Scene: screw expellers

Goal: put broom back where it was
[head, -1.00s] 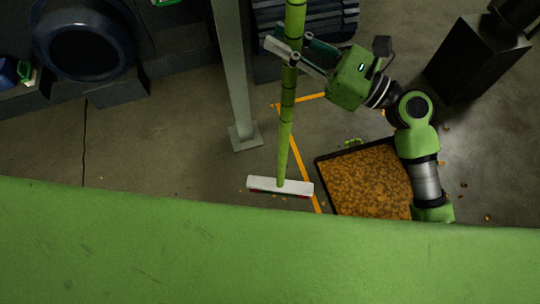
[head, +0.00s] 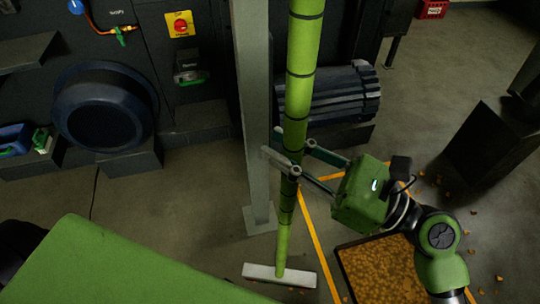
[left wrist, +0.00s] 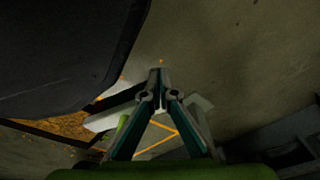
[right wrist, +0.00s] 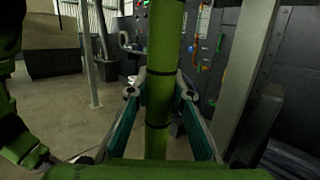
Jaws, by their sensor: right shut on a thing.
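The broom has a long green handle with dark bands (head: 302,75) and a wide white head (head: 280,275) low near the floor. It stands nearly upright in the head view. My right gripper (head: 287,162) is shut around the middle of the handle. The handle also runs between its fingers in the right wrist view (right wrist: 162,75). My left gripper (left wrist: 158,75) shows only in its own wrist view, with its fingertips together and nothing seen between them. A white piece, apparently the broom head (left wrist: 105,119), lies beyond its fingers there.
A grey post (head: 254,120) stands just left of the broom. A tray of orange-brown bits (head: 342,262) lies on the floor at right, beside yellow floor lines (head: 317,238). Dark machinery with a ribbed motor (head: 335,95) stands behind. Open floor lies at left.

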